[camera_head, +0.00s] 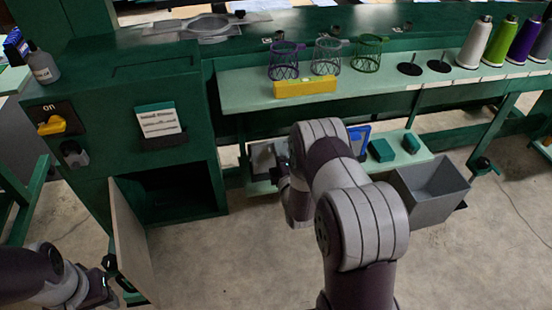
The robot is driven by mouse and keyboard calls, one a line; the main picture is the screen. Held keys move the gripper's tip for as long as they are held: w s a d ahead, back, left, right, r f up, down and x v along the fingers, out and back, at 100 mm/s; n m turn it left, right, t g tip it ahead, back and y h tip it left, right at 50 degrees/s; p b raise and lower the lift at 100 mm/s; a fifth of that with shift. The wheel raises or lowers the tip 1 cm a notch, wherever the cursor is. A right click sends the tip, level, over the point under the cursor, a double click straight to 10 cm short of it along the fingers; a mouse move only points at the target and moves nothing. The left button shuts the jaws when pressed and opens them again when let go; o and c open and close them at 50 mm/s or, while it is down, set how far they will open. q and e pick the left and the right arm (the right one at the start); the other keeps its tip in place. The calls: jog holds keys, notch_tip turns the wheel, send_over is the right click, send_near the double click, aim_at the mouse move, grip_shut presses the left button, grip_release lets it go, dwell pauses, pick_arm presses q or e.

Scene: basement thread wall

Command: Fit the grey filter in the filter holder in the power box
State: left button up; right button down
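The power box (90,110) is the green cabinet at the left. Its door (130,240) stands open, and the opening (175,190) is dark inside; I cannot make out the filter holder there. A flat grey piece (263,158), which looks like the grey filter, is at the lower shelf just right of the box. My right gripper (280,170) is right at this piece, partly hidden by my own arm; whether its fingers are closed on it is unclear. My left gripper (107,278) is low at the left, beside the open door, its fingers too small and dark to judge.
The upper shelf (240,95) carries wire baskets (326,56), a yellow block (305,87) and thread cones (475,42). The lower shelf holds a blue-framed item (359,140) and green blocks (381,150). A grey bin (432,190) is at the right. The floor in front is clear.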

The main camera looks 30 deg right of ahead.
notch_tip(320, 180, up, 4)
jog(key=p, duration=0.3)
jog(key=shift+r+p, duration=0.2)
jog(key=shift+p, duration=0.1)
